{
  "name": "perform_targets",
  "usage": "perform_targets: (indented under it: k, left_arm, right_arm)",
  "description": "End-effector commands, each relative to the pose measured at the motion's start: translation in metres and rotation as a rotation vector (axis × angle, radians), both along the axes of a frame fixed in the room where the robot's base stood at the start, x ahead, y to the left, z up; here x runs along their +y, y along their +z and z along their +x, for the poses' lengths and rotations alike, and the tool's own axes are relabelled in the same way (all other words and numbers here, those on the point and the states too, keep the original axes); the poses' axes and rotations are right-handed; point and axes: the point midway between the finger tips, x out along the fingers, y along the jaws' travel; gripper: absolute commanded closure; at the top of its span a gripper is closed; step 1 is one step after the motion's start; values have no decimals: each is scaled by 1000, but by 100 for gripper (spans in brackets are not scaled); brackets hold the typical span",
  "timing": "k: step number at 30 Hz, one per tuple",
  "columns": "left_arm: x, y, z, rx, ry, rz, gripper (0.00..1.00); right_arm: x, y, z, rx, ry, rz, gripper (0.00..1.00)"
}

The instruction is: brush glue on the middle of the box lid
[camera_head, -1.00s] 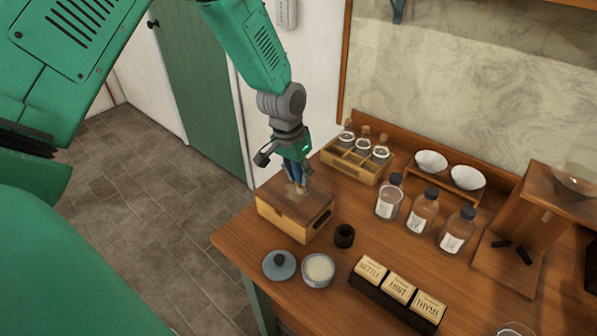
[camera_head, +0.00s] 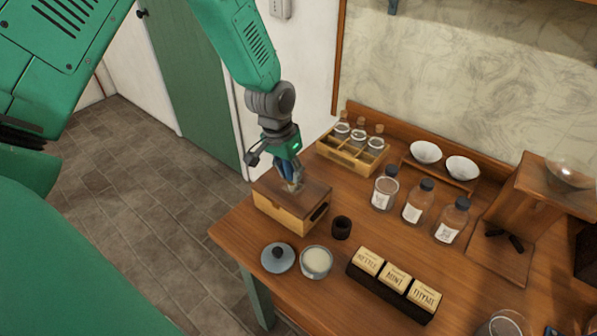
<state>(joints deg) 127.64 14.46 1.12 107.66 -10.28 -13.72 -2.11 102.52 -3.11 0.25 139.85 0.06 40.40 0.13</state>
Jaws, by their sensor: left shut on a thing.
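The wooden box (camera_head: 283,216) stands near the table's left end, with a dark brown lid (camera_head: 312,190) on top. My left gripper (camera_head: 289,172) points down over the lid. It is shut on a brush (camera_head: 294,187), whose blue part shows between the fingers. The pale lower end of the brush is at or just over the middle of the lid; I cannot tell if it touches. A pale glue patch is hard to make out beneath it. An open pot with a pale, creamy filling (camera_head: 316,260) stands in front of the box. My right gripper is not in view.
A grey-blue pot lid (camera_head: 278,257) and a small dark cup (camera_head: 341,227) are near the box. Labelled blocks in a dark holder (camera_head: 393,287) lie to the front right. Bottles (camera_head: 418,201), a jar rack (camera_head: 352,153) and white bowls (camera_head: 426,152) stand behind.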

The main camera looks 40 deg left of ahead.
Motion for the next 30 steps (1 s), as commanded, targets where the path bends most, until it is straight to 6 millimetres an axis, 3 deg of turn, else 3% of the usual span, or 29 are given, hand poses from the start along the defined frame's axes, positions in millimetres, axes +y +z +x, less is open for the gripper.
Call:
perform_targets:
  k: [21, 30]
  left_arm:
    - [36, 1, 3, -1, 1, 4, 100]
    - [24, 1, 2, 1, -2, 4, 100]
  right_arm:
    - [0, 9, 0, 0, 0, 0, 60]
    - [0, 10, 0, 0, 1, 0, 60]
